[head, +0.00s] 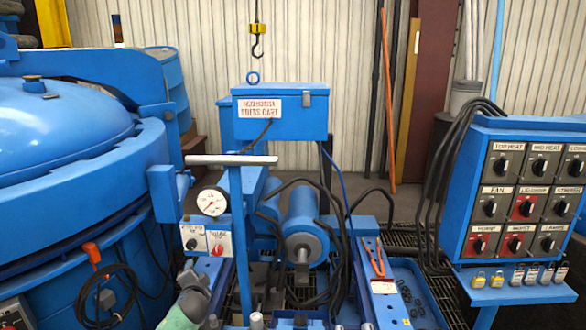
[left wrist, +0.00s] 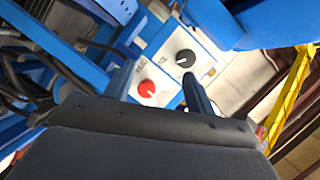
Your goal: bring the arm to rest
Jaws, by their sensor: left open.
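My left gripper (head: 190,270) shows low in the head view, left of centre, with my arm coming up from the bottom edge. In the left wrist view its two dark fingers (left wrist: 158,88) stand apart with nothing held between them. Beyond the fingers is a small pale control box with a black knob (left wrist: 186,58) and a red knob (left wrist: 147,89). In the head view this control box (head: 206,240) sits just above the gripper, below a round gauge (head: 212,201). I cannot tell the exact gap between fingers and box. My right gripper is not in view.
A large blue furnace (head: 60,140) fills the left. A blue press cart (head: 280,118) with hoses stands in the middle. Orange-handled pliers (head: 377,262) lie on its right rail. A switch panel (head: 520,195) with padlocks below stands right. A yellow hoist hook (head: 257,40) hangs behind.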

